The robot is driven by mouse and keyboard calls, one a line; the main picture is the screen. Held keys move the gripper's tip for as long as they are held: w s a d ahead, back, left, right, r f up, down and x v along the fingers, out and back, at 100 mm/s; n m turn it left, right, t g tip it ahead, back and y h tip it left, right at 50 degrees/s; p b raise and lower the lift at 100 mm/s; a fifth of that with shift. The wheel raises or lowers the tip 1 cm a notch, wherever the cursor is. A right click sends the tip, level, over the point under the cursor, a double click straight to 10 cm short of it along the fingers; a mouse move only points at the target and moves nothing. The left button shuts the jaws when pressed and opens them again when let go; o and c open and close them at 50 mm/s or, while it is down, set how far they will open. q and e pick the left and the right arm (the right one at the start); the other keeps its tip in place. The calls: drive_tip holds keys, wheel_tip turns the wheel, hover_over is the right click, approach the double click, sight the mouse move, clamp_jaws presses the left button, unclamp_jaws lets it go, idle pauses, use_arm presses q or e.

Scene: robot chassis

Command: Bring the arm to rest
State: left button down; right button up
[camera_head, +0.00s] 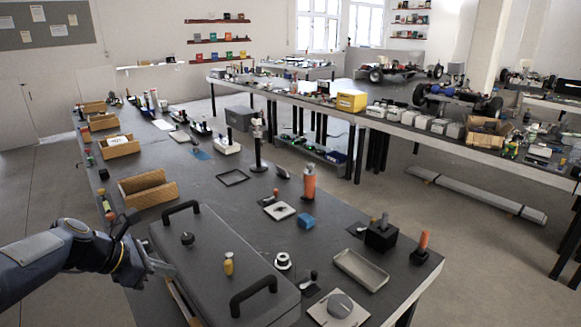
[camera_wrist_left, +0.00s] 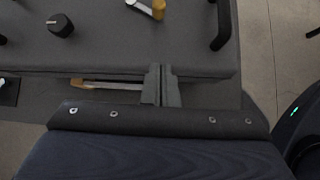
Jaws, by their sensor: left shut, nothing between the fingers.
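My left arm comes in from the left edge in the head view. Its gripper (camera_head: 165,268) is by the near left edge of a grey case lid (camera_head: 215,250) with two black handles. In the left wrist view the fingers (camera_wrist_left: 160,84) are together, with nothing between them, at the edge of the grey lid (camera_wrist_left: 110,45). I cannot tell whether they touch it. My right gripper is in neither view.
On the lid stand a yellow piece (camera_head: 228,264) and a black knob (camera_head: 187,239). A wooden tray (camera_head: 148,190) lies just beyond the arm. An orange bottle (camera_head: 308,182), a shallow grey tray (camera_head: 361,268) and small parts crowd the dark table.

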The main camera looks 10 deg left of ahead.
use_arm(q)
drive_tip(key=s+d+r+m+g+y, duration=0.1)
drive_tip(key=s+d+r+m, duration=0.1)
drive_tip(key=s+d+m, duration=1.2)
drive_tip(key=s+d+f+m+y, duration=0.1)
drive_tip(key=s+f+m, duration=0.3)
drive_tip(key=s+m, duration=0.3)
drive_tip(key=m, duration=0.5)
drive_tip(key=shift+s+d+f, duration=0.15)
drive_tip(key=shift+s+f, duration=0.1)
drive_tip(key=shift+s, duration=0.1)
